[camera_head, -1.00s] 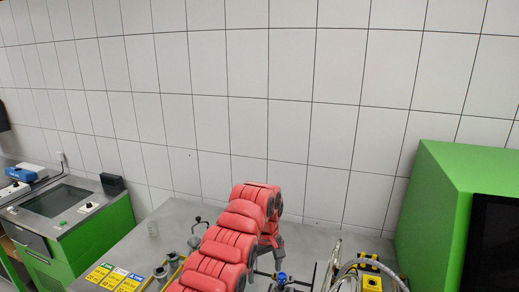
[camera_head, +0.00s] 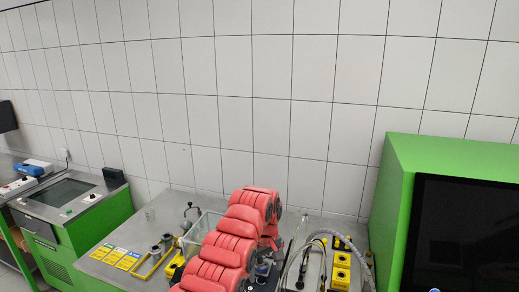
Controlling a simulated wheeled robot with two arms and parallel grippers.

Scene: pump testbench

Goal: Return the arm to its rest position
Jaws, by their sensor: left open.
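My left arm (camera_head: 233,240) comes up from the bottom of the picture, with red padded covers and dark joints, and reaches over the grey bench. My left gripper (camera_head: 268,244) is at the far end of the arm, pointing down, and is mostly hidden behind the red covers. I see nothing held in it. My right gripper is out of the picture.
The grey bench (camera_head: 160,208) carries a clear tank (camera_head: 197,228), yellow-framed fittings (camera_head: 160,262), yellow labels (camera_head: 114,257), a yellow block (camera_head: 341,268) and hoses (camera_head: 318,238). A green cabinet (camera_head: 400,190) stands right. A green console (camera_head: 90,222) stands left.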

